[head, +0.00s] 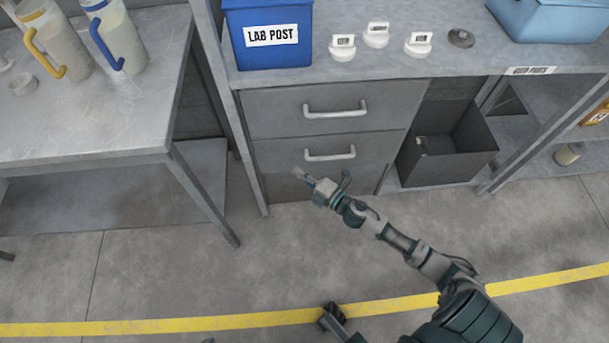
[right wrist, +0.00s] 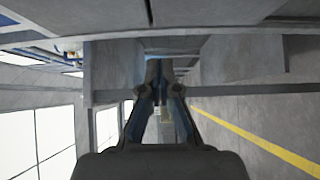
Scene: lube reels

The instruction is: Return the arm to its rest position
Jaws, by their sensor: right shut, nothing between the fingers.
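My right arm reaches in from the lower right of the head view. Its right gripper (head: 305,178) is in front of the lower part of the grey drawer cabinet (head: 325,108), below and a little left of the lower drawer handle (head: 330,155). In the right wrist view the fingers of my right gripper (right wrist: 155,70) come together at their tips, with nothing held. I cannot tell from the head view whether the gripper touches the cabinet. My left gripper does not show clearly in either view.
The bench above holds a blue LAB POST bin (head: 268,30), several white pieces, a dark round piece (head: 461,38) and a lighter blue bin (head: 550,18). A dark open box (head: 450,145) stands right of the drawers. A left table (head: 110,115) bears jugs. The floor in front is clear.

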